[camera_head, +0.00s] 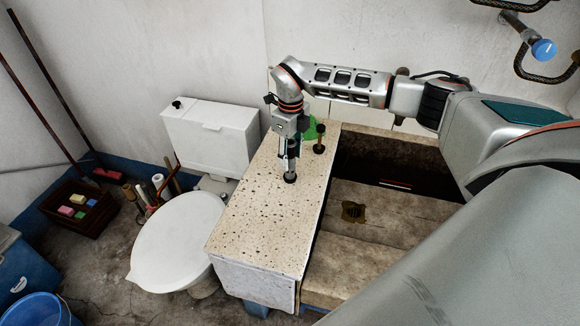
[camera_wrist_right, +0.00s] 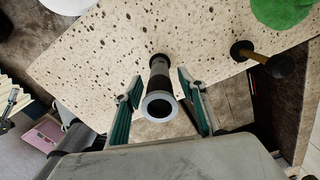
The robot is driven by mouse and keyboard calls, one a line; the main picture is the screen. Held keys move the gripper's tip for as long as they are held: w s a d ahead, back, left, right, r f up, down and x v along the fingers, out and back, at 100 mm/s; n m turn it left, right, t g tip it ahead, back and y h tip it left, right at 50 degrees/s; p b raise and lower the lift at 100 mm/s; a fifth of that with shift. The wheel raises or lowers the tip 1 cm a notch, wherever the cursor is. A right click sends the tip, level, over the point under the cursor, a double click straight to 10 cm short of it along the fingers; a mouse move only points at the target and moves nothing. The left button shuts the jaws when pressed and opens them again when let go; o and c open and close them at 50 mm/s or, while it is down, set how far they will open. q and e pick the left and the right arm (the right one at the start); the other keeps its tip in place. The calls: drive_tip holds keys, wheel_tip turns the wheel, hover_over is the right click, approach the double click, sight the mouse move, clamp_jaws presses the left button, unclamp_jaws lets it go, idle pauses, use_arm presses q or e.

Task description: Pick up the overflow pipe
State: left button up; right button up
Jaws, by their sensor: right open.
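The overflow pipe (camera_wrist_right: 159,92) stands on the speckled stone ledge, a dark tube with a pale open rim at its top. In the head view its dark foot (camera_head: 290,178) shows below my right gripper (camera_head: 289,158), which hides most of the rest. In the right wrist view the green-padded fingers of the right gripper (camera_wrist_right: 160,78) are open, one on each side of the pipe, with gaps visible between pads and tube. My left gripper is not in view.
A wooden-handled plunger-like piece (camera_head: 319,140) stands close on the right, near a green round object (camera_head: 310,129). The ledge (camera_head: 262,224) is clear toward the front. The trough with a drain (camera_head: 352,211) lies right; a toilet (camera_head: 178,240) stands left.

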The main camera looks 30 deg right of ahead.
clamp_jaws()
drive_tip(key=shift+r, duration=0.2)
